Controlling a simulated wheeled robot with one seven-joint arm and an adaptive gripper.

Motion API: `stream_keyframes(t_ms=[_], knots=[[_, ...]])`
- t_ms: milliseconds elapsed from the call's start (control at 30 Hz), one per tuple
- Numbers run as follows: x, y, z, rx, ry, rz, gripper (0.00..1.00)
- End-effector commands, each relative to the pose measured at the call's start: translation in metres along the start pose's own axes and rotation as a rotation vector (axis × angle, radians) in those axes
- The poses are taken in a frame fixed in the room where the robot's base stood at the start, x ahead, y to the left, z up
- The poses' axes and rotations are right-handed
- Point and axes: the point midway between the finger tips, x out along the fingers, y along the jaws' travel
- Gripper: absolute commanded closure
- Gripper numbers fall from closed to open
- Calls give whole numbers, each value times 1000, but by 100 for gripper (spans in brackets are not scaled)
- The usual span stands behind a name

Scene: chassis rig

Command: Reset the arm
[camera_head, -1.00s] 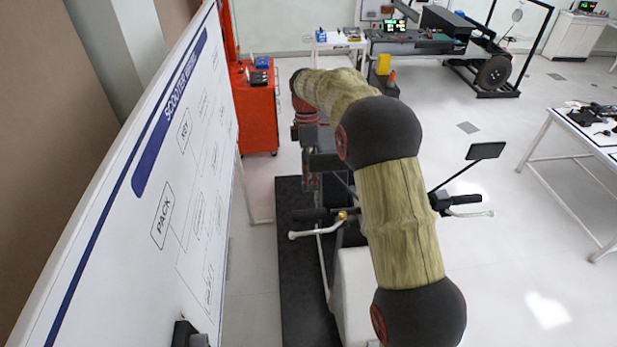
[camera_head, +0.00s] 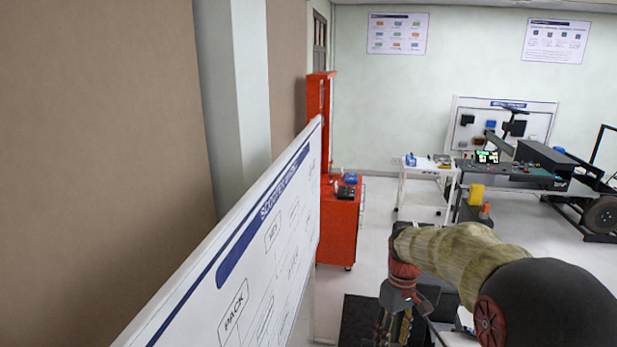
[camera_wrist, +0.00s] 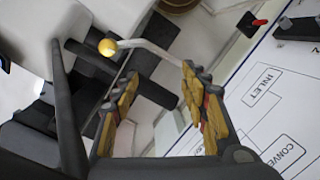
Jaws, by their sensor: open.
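My arm (camera_head: 470,262) reaches forward from the lower right of the head view. My gripper (camera_head: 394,335) hangs from its red wrist, pointing down beside the board, with its fingertips near the bottom edge. In the wrist view my gripper (camera_wrist: 160,108) has its two yellow-padded fingers spread apart, with nothing held between them. A scooter's silver brake lever (camera_wrist: 150,48) with a yellow ball end (camera_wrist: 107,47) lies beyond the fingers. I cannot tell how far it is from them.
A white printed board (camera_head: 262,262) stands close on the left of my arm; it also shows in the wrist view (camera_wrist: 285,95). A red cabinet (camera_head: 338,225) stands beyond it. A white cart (camera_head: 425,190) and a workbench stand at the back, with open floor before them.

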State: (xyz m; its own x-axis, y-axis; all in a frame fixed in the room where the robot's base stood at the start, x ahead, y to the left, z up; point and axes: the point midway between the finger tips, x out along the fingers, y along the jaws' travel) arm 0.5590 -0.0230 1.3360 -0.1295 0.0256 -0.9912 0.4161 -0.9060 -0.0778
Motion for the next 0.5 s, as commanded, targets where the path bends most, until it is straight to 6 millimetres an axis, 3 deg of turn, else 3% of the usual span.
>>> stream_keyframes(t_ms=[500], knots=[[55,-66,117,395,242,84,55]])
